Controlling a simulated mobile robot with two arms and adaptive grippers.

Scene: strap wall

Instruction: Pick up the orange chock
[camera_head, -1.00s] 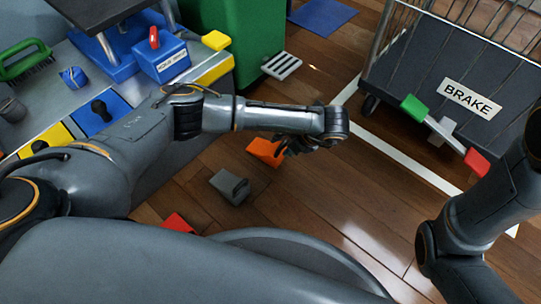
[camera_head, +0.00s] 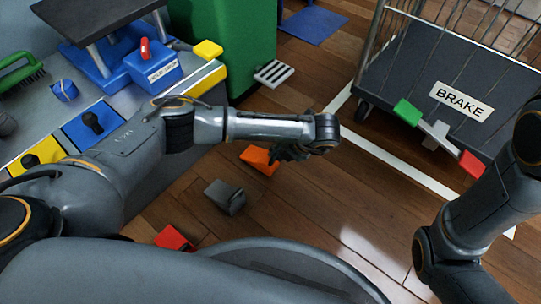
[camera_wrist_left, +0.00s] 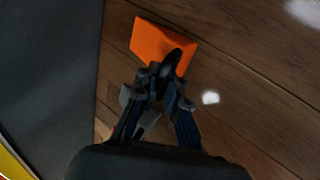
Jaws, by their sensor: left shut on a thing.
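The orange chock (camera_head: 257,160) is low over or on the wooden floor, left of the cart; I cannot tell whether it touches the floor. My left gripper (camera_head: 285,155) is at its right end, reaching down from the outstretched left arm. In the left wrist view the chock (camera_wrist_left: 150,42) lies ahead of the fingers, and the left gripper (camera_wrist_left: 168,72) is shut on its near edge. The fingers hide part of that edge. My right arm shows at the right of the head view, but its gripper is out of the picture.
A grey chock (camera_head: 226,197) and a red chock (camera_head: 172,238) lie closer to me. A cart (camera_head: 420,65) labelled BRAKE with a green and red pedal bar (camera_head: 437,135) stands right. A green bin (camera_head: 240,45) and workbench (camera_head: 205,80) stand left.

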